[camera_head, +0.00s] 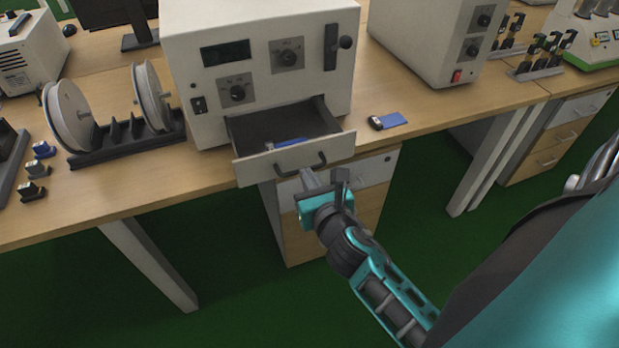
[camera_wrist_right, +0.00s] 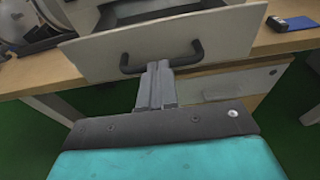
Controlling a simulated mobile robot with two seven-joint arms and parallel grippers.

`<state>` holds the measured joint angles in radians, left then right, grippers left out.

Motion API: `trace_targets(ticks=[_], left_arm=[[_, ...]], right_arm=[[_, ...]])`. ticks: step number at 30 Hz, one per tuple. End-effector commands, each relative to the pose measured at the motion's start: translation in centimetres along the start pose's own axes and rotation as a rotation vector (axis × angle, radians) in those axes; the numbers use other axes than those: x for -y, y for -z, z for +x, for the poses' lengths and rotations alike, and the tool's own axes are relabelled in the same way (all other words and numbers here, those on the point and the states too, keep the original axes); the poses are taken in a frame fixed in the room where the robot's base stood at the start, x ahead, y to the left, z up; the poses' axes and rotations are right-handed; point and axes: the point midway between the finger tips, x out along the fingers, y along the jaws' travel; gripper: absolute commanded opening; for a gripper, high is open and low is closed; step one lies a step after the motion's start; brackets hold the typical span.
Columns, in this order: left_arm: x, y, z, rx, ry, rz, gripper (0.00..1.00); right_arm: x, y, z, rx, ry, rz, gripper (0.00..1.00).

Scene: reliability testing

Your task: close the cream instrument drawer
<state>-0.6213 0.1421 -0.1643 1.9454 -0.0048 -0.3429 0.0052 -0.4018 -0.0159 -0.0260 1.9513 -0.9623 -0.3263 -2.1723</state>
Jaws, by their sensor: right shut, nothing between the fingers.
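The cream instrument (camera_head: 265,95) stands on the wooden bench, and its drawer (camera_head: 262,167) is pulled out toward me. A small blue item (camera_head: 290,143) lies inside the drawer. The dark handle (camera_head: 300,164) is on the drawer front; it also shows in the right wrist view (camera_wrist_right: 190,58). My right gripper (camera_head: 324,177) is shut and empty, just in front of and below the drawer front, near the handle. In the right wrist view its fingers (camera_wrist_right: 156,70) point at the handle's middle; whether they touch it I cannot tell. My left gripper is out of view.
A blue-and-black object (camera_head: 388,121) lies on the bench right of the drawer. A rack with white reels (camera_head: 72,115) stands left of the instrument. Another cream instrument (camera_head: 430,40) stands to the right. A drawer cabinet (camera_head: 290,235) is under the bench, below the open drawer.

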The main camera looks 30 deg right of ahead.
Motion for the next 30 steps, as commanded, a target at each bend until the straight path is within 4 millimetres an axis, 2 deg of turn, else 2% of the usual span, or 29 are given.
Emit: trace_targets(ticks=[4, 8, 15, 21, 30], left_arm=[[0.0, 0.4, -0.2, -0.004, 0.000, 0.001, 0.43], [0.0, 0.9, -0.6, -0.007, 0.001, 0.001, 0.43], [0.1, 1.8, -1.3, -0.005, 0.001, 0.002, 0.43], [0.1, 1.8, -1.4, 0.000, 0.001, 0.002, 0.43], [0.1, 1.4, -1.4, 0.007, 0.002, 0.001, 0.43]], right_arm=[[0.0, -0.4, 0.8, 0.002, -0.001, -0.002, 0.00], [0.0, -0.9, 2.5, 0.004, 0.000, -0.003, 0.00], [0.0, -2.0, 7.5, 0.004, 0.000, -0.005, 0.00], [-0.1, -2.7, 11.5, 0.004, 0.002, -0.002, 0.00], [-0.1, -3.2, 15.0, 0.001, 0.001, -0.001, 0.00]])
